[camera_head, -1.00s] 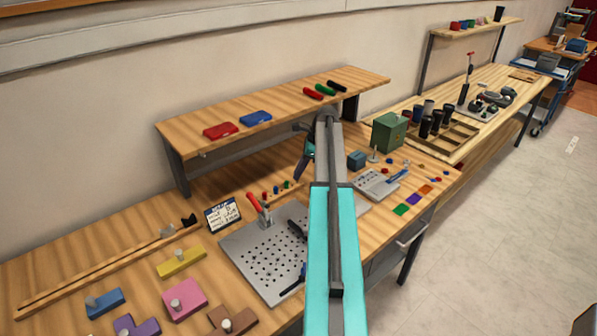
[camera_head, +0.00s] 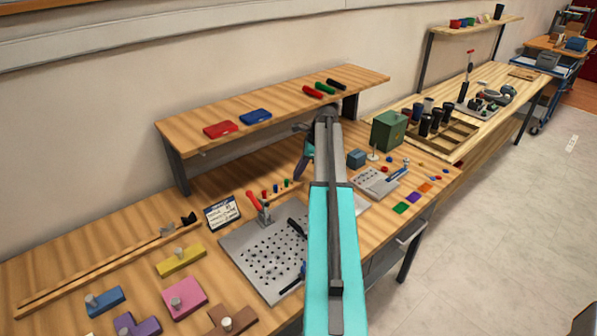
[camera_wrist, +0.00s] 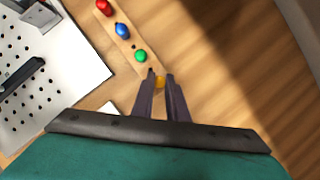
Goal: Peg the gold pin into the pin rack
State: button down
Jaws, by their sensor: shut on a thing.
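The gold pin (camera_wrist: 160,82) shows as a yellow knob between my fingertips in the wrist view. My gripper (camera_wrist: 161,80) is shut on it. The pin rack (camera_wrist: 133,42) is a narrow wooden strip holding red, blue and green pins in a row. The gold pin is at the rack's near end, just beyond the green pin. I cannot tell whether it is in a hole or above it, since my fingers hide its lower part. In the head view the rack (camera_head: 270,195) lies left of my gripper (camera_head: 300,177), and the gold pin cannot be made out.
A perforated metal plate (camera_head: 245,243) with a red-handled clamp (camera_head: 254,200) lies in front of the rack. A small sign (camera_head: 222,213) stands to the left. A raised shelf (camera_head: 285,98) runs behind. Bare wood (camera_wrist: 215,60) lies right of my fingers in the wrist view.

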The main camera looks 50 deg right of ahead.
jog(key=c, duration=1.7)
grip_release()
jog(key=shift+f, duration=0.1)
jog(key=shift+o, duration=0.2)
jog(key=b+v, duration=0.3)
jog(key=v, duration=1.1)
jog(key=shift+w, duration=0.1)
